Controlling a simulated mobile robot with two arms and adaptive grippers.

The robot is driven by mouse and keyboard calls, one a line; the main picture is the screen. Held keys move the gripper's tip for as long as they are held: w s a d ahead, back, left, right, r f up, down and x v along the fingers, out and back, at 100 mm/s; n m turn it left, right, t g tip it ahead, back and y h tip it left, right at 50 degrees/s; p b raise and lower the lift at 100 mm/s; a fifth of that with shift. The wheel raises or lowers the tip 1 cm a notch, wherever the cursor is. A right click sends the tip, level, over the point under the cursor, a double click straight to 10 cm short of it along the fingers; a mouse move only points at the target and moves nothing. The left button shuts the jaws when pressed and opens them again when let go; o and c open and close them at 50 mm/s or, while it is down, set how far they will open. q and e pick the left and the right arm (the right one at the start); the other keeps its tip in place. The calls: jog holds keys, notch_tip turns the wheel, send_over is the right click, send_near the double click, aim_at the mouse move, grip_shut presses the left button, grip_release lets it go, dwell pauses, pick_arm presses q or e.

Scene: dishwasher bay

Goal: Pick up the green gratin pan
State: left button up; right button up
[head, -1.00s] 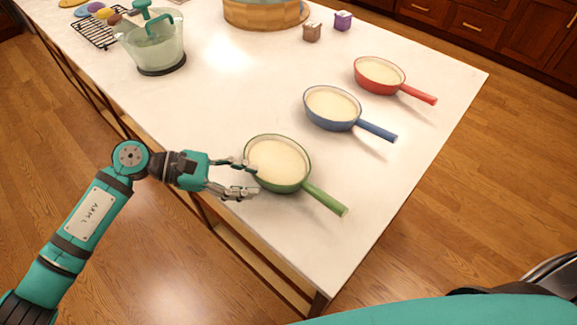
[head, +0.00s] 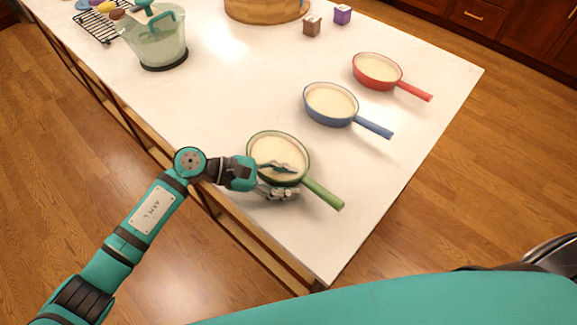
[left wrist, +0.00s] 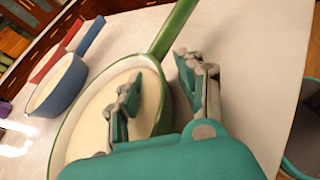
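The green gratin pan (head: 268,146) stands upright on the white counter, with pale contents inside and its green handle (head: 323,194) pointing to the lower right. My left gripper (head: 299,180) is at the pan's near side, with its fingers apart. One finger is over the inside of the pan and the other is outside the wall. In the left wrist view, the pan's rim (left wrist: 72,118) passes between the open fingers (left wrist: 160,76), near the handle base (left wrist: 160,42). I cannot tell whether either finger touches the wall. My right gripper is not in view.
A blue pan (head: 330,104) and a red pan (head: 377,72) stand farther back to the right. The counter (head: 225,95) has clear room between.

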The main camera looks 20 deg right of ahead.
pick_arm(q)
grip_shut()
jog(key=shift+r, duration=0.2)
dwell(0.3)
jog(key=shift+r, duration=0.1)
